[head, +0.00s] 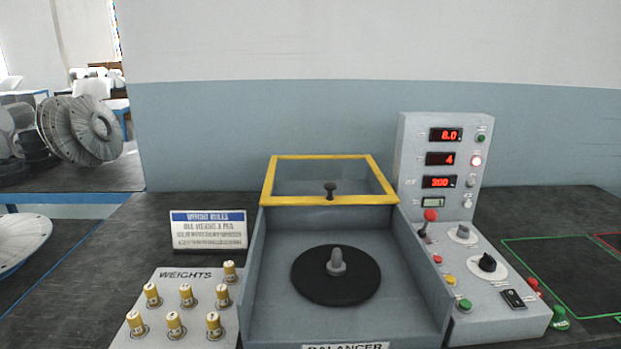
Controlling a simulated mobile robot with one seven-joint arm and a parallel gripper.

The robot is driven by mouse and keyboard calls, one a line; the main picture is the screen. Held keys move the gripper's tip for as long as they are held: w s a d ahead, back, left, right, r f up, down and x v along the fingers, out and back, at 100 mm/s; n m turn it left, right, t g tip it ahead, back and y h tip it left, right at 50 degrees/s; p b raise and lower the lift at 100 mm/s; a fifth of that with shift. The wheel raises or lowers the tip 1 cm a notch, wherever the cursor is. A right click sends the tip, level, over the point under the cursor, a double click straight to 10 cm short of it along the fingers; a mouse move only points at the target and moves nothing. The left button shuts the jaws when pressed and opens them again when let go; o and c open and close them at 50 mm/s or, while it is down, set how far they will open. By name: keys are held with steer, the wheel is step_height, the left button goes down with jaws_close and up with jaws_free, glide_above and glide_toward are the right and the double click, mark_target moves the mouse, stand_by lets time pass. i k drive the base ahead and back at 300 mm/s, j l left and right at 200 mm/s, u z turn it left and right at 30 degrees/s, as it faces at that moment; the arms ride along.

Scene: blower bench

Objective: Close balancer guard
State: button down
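The balancer (256,300) is a grey open-topped box at the middle of the bench in the head view. Its guard (280,199) is a yellow-framed clear panel with a dark knob (330,189) near its front edge. The guard lies at the back of the box, so the front part is uncovered. Inside, a black round disc (311,283) with a grey central spindle (336,263) shows bare. My gripper is not in view.
A weights block (165,287) with several brass pegs stands left, behind it a rules sign (208,230). Right are a control panel (497,312) with buttons and a red-tipped lever (429,218), and a display tower (410,150). Green-outlined bench area (560,262) is clear.

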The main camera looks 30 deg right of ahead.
mark_target(390, 197)
steer(key=j+z, duration=0.55)
steer(key=z, duration=0.2)
steer(key=i+l+z, duration=0.15)
steer(key=z, duration=0.25)
steer(key=i+z, duration=0.4)
steer(key=i, duration=0.4)
